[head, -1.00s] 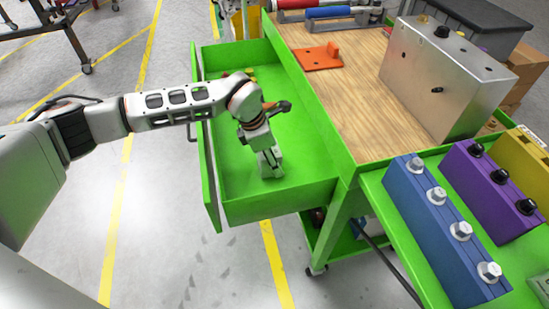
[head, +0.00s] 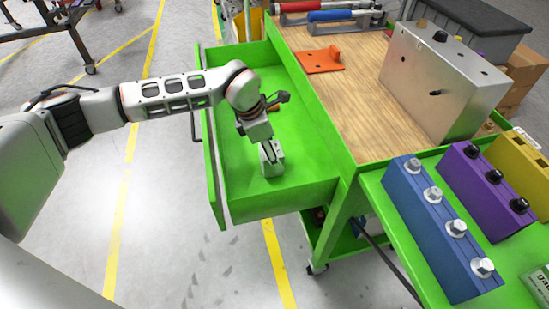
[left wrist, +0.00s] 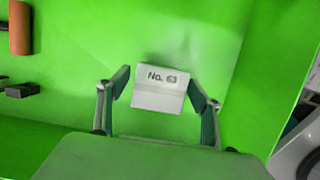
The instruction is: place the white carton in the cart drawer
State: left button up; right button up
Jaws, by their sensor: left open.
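The white carton (head: 272,159) stands on the floor of the open green cart drawer (head: 237,195), near its front end. In the left wrist view the carton (left wrist: 160,89) shows the print "No." and a dark mark. My left gripper (head: 268,146) is just above the carton in the head view. In the left wrist view its fingers (left wrist: 158,103) are spread open, one on each side of the carton, with small gaps. My right gripper is in neither view.
The drawer walls surround my left gripper. The wooden cart top (head: 363,95) lies to the right, with an orange bracket (head: 324,61) and a metal box (head: 440,82). Blue (head: 425,225) and purple (head: 487,190) blocks stand at front right. An orange cylinder (left wrist: 20,28) lies in the drawer.

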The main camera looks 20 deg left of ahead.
pick_arm(q)
jog(key=p+v, duration=0.1)
jog(key=v, duration=0.6)
jog(key=shift+r+p, duration=0.4)
jog(key=shift+a+r, duration=0.1)
jog(key=shift+r, duration=0.1)
jog(key=shift+s, duration=0.1)
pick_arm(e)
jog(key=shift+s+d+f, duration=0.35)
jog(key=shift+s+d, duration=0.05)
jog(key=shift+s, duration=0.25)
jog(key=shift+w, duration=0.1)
